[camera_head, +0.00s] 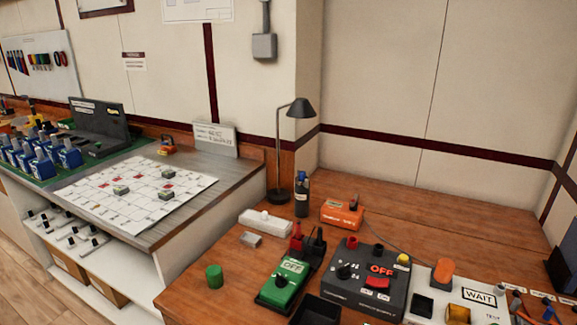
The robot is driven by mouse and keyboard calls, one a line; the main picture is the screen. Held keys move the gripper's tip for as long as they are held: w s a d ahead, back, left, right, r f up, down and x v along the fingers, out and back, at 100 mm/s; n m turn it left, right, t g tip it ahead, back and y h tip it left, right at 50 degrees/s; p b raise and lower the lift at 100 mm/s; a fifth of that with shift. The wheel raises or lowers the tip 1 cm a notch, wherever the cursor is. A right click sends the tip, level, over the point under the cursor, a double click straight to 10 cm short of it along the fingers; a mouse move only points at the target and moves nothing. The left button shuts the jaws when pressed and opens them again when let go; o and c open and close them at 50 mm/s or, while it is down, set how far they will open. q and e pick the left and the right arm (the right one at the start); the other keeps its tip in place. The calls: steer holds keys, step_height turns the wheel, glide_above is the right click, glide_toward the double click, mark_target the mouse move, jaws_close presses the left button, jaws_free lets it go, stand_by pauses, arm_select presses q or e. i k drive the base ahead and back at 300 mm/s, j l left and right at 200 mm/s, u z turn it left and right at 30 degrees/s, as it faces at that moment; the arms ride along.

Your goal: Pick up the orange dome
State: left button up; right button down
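The thing that best fits the orange dome (444,270) is a rounded orange piece at the right of the wooden bench. It stands at the white board marked WAIT (480,296), just right of the dark box with the red OFF label (381,269). Whether it is fixed to the board or loose, I cannot tell. Neither of my grippers is in view.
A green device (284,284), a green cylinder (214,276) and a black tray (316,309) are on the near bench. An orange box (341,214) and a black lamp (279,150) stand behind. The bench's back right is mostly clear.

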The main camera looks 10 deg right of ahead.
mark_target(445, 268)
steer(key=z, duration=1.55)
